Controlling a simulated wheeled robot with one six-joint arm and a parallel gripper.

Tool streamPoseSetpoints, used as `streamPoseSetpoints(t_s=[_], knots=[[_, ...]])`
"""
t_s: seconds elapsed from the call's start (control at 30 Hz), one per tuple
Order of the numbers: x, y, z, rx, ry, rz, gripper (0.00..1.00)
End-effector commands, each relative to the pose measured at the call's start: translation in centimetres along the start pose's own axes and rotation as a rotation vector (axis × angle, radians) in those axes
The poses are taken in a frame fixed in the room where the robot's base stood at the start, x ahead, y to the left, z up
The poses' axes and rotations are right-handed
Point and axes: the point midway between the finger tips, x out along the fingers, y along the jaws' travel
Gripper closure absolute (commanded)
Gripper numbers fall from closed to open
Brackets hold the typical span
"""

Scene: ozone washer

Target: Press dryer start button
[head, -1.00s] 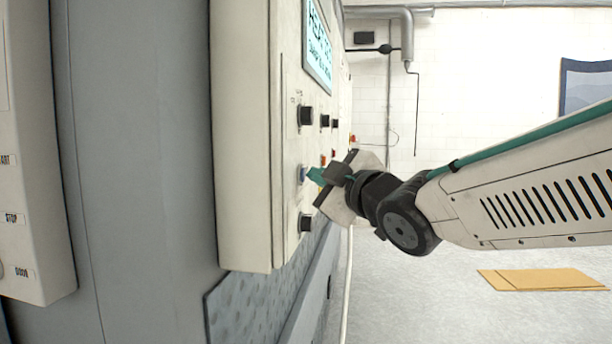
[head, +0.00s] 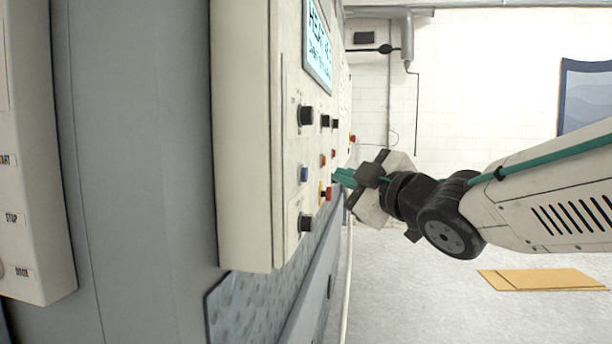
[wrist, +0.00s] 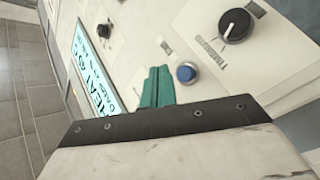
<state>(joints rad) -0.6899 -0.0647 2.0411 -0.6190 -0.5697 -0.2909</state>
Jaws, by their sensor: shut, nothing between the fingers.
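The white control panel (head: 240,130) of the machine stands at the left in the head view, seen nearly edge-on. It carries a blue button (head: 304,174), which also shows in the wrist view (wrist: 187,72). Which button is the dryer start cannot be read. My gripper (head: 338,176) has green fingertips and is shut with nothing in it. In the head view its tips are to the right of the blue button, apart from it. In the wrist view the fingertips (wrist: 157,78) appear just left of the blue button.
Black knobs (head: 306,115) and a red button (head: 328,194) are on the panel. A lit display (head: 318,45) is above them. Another white panel (head: 30,150) stands at far left. Yellow sheets (head: 540,279) lie on the floor at right, with clear floor around.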

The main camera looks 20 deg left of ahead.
Motion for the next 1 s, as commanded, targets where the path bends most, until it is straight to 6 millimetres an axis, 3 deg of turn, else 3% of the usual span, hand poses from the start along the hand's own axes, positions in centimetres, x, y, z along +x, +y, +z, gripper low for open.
streamPoseSetpoints(t_s=[0.27,1.0], knots=[[-1.4,1.0,1.0,0.000,-0.001,0.000,1.00],[-1.4,1.0,1.0,0.000,0.000,0.000,1.00]])
